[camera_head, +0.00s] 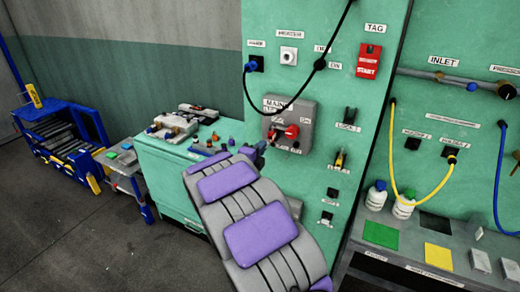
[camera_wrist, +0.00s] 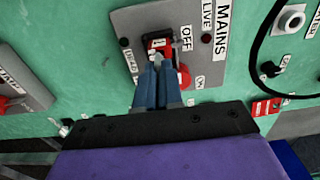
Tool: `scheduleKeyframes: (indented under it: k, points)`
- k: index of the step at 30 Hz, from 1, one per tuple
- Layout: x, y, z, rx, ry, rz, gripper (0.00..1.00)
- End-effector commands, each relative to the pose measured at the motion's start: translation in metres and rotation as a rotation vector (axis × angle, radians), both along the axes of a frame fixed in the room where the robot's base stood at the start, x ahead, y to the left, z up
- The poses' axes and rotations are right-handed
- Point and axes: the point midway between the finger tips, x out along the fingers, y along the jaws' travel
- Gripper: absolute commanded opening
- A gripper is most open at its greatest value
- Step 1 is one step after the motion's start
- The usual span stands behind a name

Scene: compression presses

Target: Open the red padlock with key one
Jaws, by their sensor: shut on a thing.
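My gripper (camera_wrist: 158,68) is shut, its blue fingers together on a small pale piece at the tips, which looks like key one (camera_wrist: 158,57). The fingers cover most of it. The red padlock (camera_wrist: 158,43) is just beyond the tips, on the grey mains box (camera_wrist: 125,20) beside the OFF label. The key looks to be at the padlock, but I cannot tell whether it is inside. In the head view, my arm reaches up to the mains box (camera_head: 303,106), and the gripper (camera_head: 264,144) is partly hidden at its lower left.
A red switch handle (camera_head: 291,131) is on the mains box close to the gripper. A black cable (camera_head: 318,80) hangs in front of the panel above it. A green bench (camera_head: 170,185) with tools stands left of my arm.

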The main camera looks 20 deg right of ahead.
Motion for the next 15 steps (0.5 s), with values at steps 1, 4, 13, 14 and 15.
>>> scheduleKeyframes:
  k: [1,4,13,14,15]
  points:
    - [0.0001,-0.0003,0.0001,0.0,0.0,0.0,0.0]
    - [0.0009,-0.0013,0.0,0.0,0.0,0.0,0.0]
    - [0.0051,-0.0065,-0.0004,0.0,0.0,-0.001,0.0]
    - [0.0055,-0.007,-0.0005,0.001,0.001,-0.001,0.0]
    - [0.006,-0.0077,-0.0006,0.001,0.001,-0.001,0.0]
